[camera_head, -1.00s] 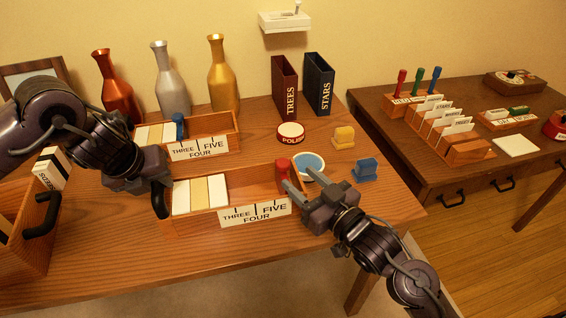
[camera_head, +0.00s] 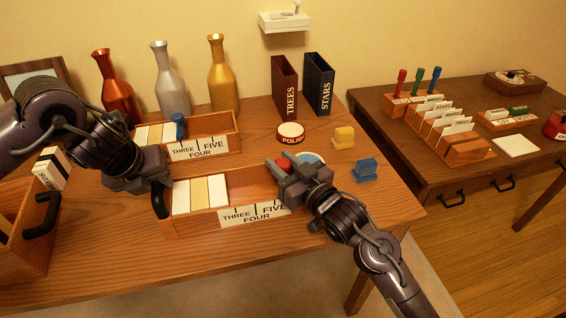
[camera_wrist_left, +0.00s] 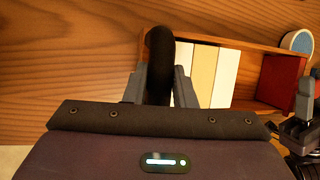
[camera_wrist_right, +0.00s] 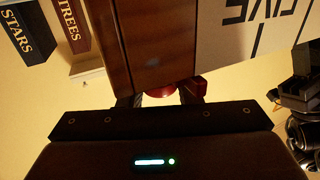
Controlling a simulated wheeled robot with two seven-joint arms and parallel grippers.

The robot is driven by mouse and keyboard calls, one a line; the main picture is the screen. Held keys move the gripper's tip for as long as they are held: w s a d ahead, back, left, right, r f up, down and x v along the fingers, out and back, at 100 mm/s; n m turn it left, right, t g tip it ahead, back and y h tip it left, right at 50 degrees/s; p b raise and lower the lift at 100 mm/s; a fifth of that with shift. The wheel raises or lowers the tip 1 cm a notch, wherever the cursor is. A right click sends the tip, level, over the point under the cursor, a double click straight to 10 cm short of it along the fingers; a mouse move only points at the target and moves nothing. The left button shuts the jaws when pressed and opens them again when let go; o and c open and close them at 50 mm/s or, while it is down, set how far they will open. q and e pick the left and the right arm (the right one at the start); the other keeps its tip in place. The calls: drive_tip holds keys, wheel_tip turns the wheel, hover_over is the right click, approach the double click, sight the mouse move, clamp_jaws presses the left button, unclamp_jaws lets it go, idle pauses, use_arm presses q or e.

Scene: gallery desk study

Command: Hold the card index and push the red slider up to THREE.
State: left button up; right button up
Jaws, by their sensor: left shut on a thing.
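The front card index (camera_head: 190,222) is a long wooden box with a white THREE, FOUR, FIVE label (camera_head: 250,214) and pale cards (camera_head: 200,195) at its left end. My left gripper (camera_wrist_left: 160,85) is shut on the black handle (camera_wrist_left: 160,50) at that end. The red slider (camera_head: 285,164) is at the box's right end, past FIVE; its red block shows in the left wrist view (camera_wrist_left: 280,80). My right gripper (camera_head: 287,172) is over it. In the right wrist view the red knob (camera_wrist_right: 160,92) sits between the open fingers; contact is unclear.
A second card index (camera_head: 225,130) with a blue slider (camera_head: 178,124) stands behind. A blue-topped round tin (camera_head: 312,158), a POLES tin (camera_head: 290,134) and yellow (camera_head: 343,137) and blue (camera_head: 365,170) blocks stand close by. Another wooden box (camera_head: 25,235) is at the left.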

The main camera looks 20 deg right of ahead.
clamp_jaws()
drive_tip(key=a, duration=1.2)
drive_tip(key=shift+o, duration=2.3)
unclamp_jaws()
drive_tip(key=shift+d, duration=0.1)
drive_tip(key=v, duration=1.2)
use_arm(q)
drive_tip(key=o, duration=1)
use_arm(e)
drive_tip(key=shift+f, duration=0.1)
